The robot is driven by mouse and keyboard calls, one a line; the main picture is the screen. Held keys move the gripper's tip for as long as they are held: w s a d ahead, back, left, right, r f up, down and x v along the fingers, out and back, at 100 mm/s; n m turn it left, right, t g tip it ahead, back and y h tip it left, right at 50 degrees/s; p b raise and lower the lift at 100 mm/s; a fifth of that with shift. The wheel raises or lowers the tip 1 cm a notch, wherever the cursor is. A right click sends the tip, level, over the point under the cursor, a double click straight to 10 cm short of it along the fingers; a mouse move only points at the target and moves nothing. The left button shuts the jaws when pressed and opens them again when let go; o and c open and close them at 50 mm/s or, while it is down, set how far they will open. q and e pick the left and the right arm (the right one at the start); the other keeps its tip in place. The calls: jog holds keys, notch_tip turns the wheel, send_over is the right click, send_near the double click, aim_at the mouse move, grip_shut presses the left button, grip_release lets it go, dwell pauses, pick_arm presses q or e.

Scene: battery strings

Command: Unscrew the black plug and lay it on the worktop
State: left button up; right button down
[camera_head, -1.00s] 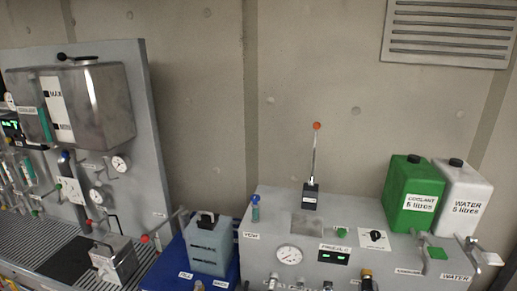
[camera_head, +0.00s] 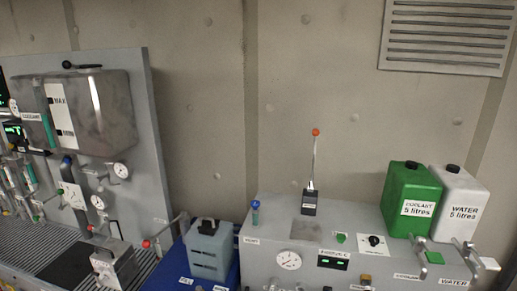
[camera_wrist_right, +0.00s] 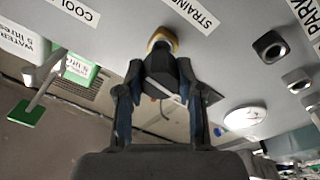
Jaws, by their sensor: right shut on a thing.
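In the right wrist view, my right gripper (camera_wrist_right: 160,90) is shut on the black plug (camera_wrist_right: 160,66), with one finger on each side of it. The plug sits against a brass fitting (camera_wrist_right: 162,39) on the grey console face, by the STRAINER label (camera_wrist_right: 193,10). I cannot tell how far the plug is threaded in. The head view does not show my right gripper. A brass piece (camera_head: 366,279) shows at its bottom edge. My left gripper is in neither view. Which surface is the worktop is not clear.
The grey console (camera_head: 275,215) carries a red-tipped lever (camera_head: 314,150), a gauge (camera_head: 288,260), a green coolant can (camera_head: 411,200) and a white water can (camera_head: 459,205). A blue-grey container (camera_head: 208,250) stands on a blue surface at left. Beyond is a slatted bench (camera_head: 45,235).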

jog(key=shift+a, duration=0.1)
jog(key=shift+r+p+v, duration=0.15)
jog(key=shift+p+v, duration=0.15)
jog(key=shift+v, duration=0.95)
jog(key=shift+r+p+v, duration=0.15)
jog(key=shift+p+v, duration=0.15)
jog(key=shift+v, duration=0.9)
jog(key=a+f+g, duration=0.1)
jog(key=a+f, duration=0.1)
jog(key=f, duration=0.3)
jog(key=a+f+g, duration=0.2)
jog(key=f, duration=0.3)
jog(key=s+a+f+g+y+p, duration=0.1)
jog(key=f, duration=0.5)
jog(key=shift+s+a+g, duration=0.1)
jog(key=shift+a+g, duration=0.3)
